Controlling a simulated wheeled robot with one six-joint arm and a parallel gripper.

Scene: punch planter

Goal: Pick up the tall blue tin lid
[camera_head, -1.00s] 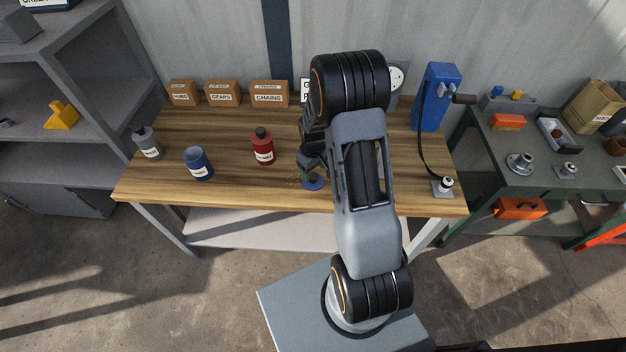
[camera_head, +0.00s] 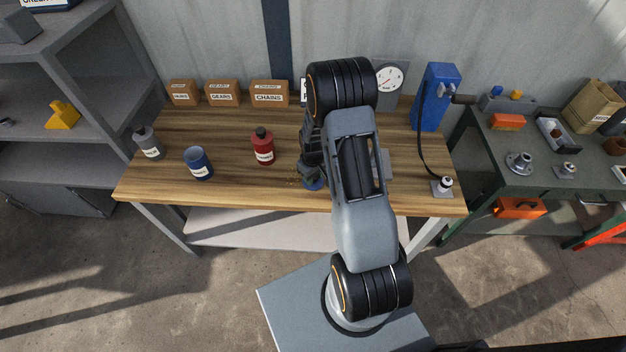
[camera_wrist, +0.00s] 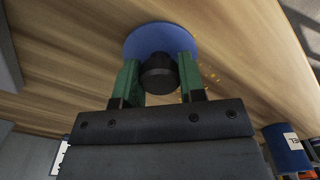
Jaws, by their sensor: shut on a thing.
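The blue tin lid (camera_wrist: 150,34) is a round blue disc with a dark knob (camera_wrist: 159,74) in the wrist view. It lies at the worktop, and I cannot tell whether it touches the wood. My gripper (camera_wrist: 160,78) has its green fingers on both sides of the knob, shut on it. In the head view the lid (camera_head: 312,184) shows as a blue edge under my gripper (camera_head: 311,172), mostly hidden by it. An open blue tin (camera_head: 198,164) with a white label stands to the left on the bench; part of a blue tin (camera_wrist: 287,148) also shows in the wrist view.
A red bottle (camera_head: 263,147) stands just left of my gripper, and a grey bottle (camera_head: 148,143) at the far left. Labelled boxes (camera_head: 269,94) line the back. A blue press (camera_head: 435,97) with a hanging cable stands right. The wooden bench (camera_head: 230,185) is clear at front left.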

